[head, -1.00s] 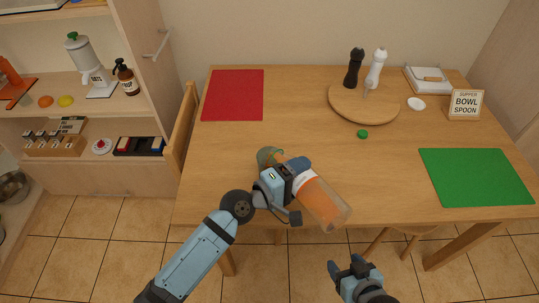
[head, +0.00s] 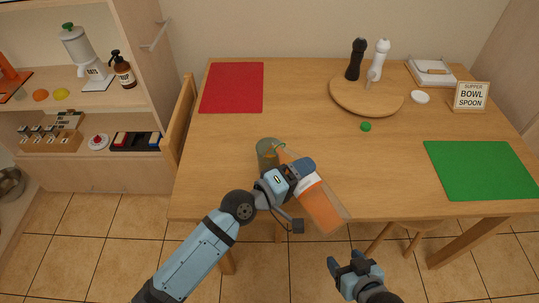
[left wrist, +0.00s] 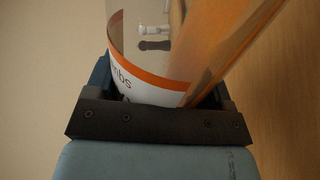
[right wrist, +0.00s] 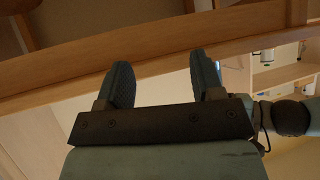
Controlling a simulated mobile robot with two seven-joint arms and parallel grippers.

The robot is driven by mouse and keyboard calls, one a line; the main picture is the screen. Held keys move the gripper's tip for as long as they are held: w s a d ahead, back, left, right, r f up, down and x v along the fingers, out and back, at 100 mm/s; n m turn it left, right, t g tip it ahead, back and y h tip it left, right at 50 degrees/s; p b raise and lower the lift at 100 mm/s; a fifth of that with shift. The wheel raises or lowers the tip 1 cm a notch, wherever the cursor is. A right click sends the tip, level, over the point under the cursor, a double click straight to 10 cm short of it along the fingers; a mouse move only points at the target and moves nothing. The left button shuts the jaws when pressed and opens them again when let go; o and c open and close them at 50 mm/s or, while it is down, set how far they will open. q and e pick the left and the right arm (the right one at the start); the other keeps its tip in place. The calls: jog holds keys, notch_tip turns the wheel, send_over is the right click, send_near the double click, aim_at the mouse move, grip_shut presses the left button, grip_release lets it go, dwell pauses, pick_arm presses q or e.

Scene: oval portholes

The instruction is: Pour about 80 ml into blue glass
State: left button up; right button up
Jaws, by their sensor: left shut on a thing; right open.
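The blue glass (head: 267,150), a see-through teal tumbler, stands on the table near its front edge, left of centre. My left gripper (head: 290,178) is shut on a clear bottle (head: 322,207) with orange contents and a white and orange label. The bottle is tilted, its upper end at the glass rim and its base toward the lower right. In the left wrist view the bottle (left wrist: 150,75) sits between the fingers, with orange contents along its right side. I cannot tell how much is in the glass. My right gripper (head: 347,268) is open and empty, below the table's front edge.
A small green cap (head: 365,127) lies on the table (head: 310,110). A round wooden board (head: 350,98) with two mills stands behind it. A red mat (head: 232,87) is at back left, a green mat (head: 482,170) at right. A chair (head: 182,115) stands left of the table.

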pick_arm(q)
jog(key=shift+s+d+f+m, duration=0.1)
jog(key=shift+f+m, duration=0.3)
jog(key=shift+f, duration=0.25)
jog(key=shift+r, duration=0.15)
jog(key=shift+s+f+m+b, duration=0.2)
jog(key=shift+f+m+b, duration=0.2)
jog(key=shift+f+b, duration=0.1)
jog(key=shift+w+m, duration=0.15)
jog(key=shift+m, duration=0.25)
jog(key=shift+r, duration=0.15)
dwell(0.3)
